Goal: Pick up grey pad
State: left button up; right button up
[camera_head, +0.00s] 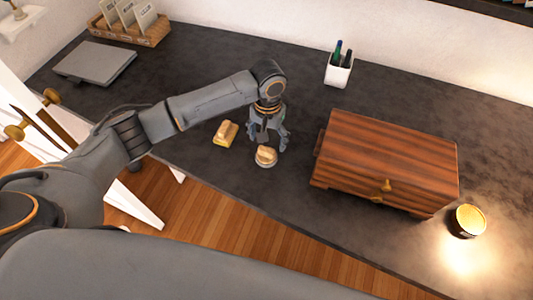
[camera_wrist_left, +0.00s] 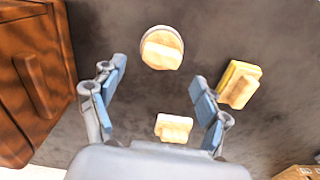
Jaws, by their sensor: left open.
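Three small blocks with wooden grips lie on the dark desk. A round one with a pale grey base (camera_head: 265,157) is just in front of my left gripper (camera_head: 268,142); in the left wrist view it (camera_wrist_left: 162,48) is beyond the fingertips. A pale block (camera_wrist_left: 173,127) lies between the open fingers of the left gripper (camera_wrist_left: 158,90), nearer the palm; the gripper hides it in the head view. I cannot tell surely which is the grey pad. A yellow block (camera_head: 226,134) is to the left of the gripper. The right gripper is not in view.
A wooden chest (camera_head: 390,155) stands close to the right of the gripper. A white pen cup (camera_head: 339,71) is behind. A flat grey case (camera_head: 95,63) and a card rack (camera_head: 130,28) are back left. A lit round lamp (camera_head: 467,221) is at right.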

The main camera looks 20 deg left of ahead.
aim_at(266, 149)
pick_arm(q)
jog(key=f, duration=0.3)
jog(key=f+p, duration=0.1)
jog(key=shift+s+a+f, duration=0.1)
jog(key=shift+s+f, duration=0.15)
jog(key=shift+f, duration=0.15)
jog(key=c, duration=1.3)
